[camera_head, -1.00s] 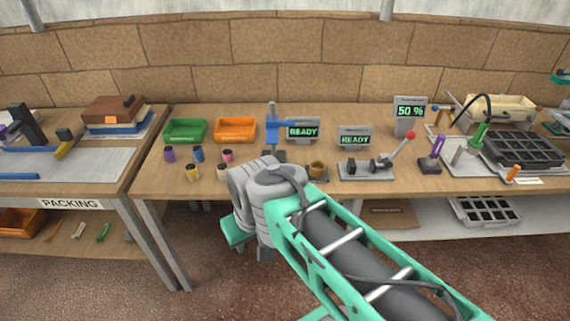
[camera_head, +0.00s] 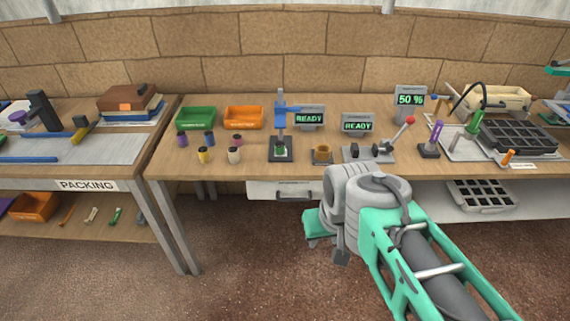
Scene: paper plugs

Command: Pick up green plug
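A small green piece (camera_head: 281,150), which looks like the green plug, sits on the dark base of the blue-handled press (camera_head: 281,116) on the workbench. It is too small to make out in detail. My gripper (camera_head: 318,226) is at the end of my teal and grey arm, in front of and below the bench edge, to the right of the press. It is well apart from the green piece. Its fingers are mostly hidden, so its opening does not show.
Purple, blue, pink, yellow and white plugs (camera_head: 235,155) stand left of the press. Green (camera_head: 196,117) and orange (camera_head: 243,117) bins are behind them. A brown cup (camera_head: 321,154) and a red-knobbed lever fixture (camera_head: 375,151) stand to the right. A drawer (camera_head: 284,190) is below.

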